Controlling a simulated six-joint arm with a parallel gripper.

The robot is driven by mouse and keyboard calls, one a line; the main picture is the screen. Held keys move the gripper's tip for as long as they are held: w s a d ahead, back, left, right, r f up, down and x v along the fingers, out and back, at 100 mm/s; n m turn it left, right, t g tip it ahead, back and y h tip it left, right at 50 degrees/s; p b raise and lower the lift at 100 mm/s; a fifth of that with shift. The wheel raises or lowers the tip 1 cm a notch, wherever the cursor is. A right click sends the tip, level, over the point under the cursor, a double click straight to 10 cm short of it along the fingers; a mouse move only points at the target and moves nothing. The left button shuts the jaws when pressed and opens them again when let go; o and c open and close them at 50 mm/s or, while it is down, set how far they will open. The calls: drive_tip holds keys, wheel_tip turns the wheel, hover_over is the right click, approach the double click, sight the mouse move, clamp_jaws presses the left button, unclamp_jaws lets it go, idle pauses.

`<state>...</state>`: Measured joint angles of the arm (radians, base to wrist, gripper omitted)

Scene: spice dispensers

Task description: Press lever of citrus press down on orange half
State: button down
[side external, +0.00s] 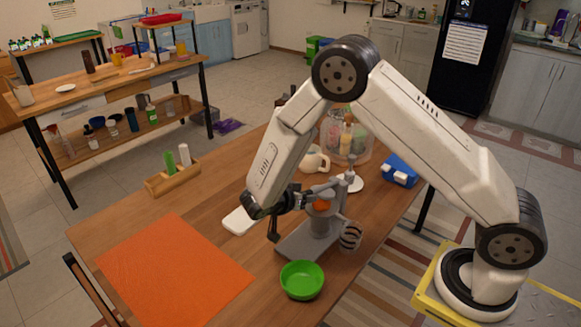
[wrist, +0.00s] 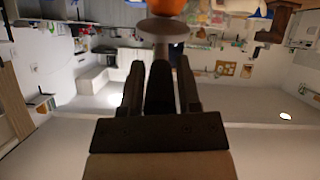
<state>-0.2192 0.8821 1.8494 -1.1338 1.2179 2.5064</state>
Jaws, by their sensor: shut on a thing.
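The grey citrus press (side external: 312,240) stands on the wooden table. The orange half (side external: 322,206) sits in it, under the lever (side external: 328,186). My gripper (side external: 298,201) is at the lever's left end in the side view, shut on it. In the wrist view, my gripper (wrist: 160,82) has the dark lever handle (wrist: 159,96) between its two fingers. Beyond the fingertips, a grey rounded part of the press (wrist: 162,26) and the orange (wrist: 168,4) show at the top edge. The exact contact between orange and press head is too small to tell.
A green bowl (side external: 302,281) stands just in front of the press. An orange mat (side external: 172,272) lies at the left. A white board (side external: 240,221), a cream mug (side external: 314,161), a glass container (side external: 346,140) and a blue box (side external: 400,170) are close by. A wooden caddy (side external: 172,178) stands further left.

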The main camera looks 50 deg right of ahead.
drive_tip(key=shift+c, duration=1.6)
unclamp_jaws()
drive_tip(key=v, duration=0.7)
drive_tip(key=shift+a+r, duration=0.2)
drive_tip(key=shift+a, duration=0.15)
drive_tip(key=shift+w, duration=0.1)
wheel_tip(320, 180, up, 14)
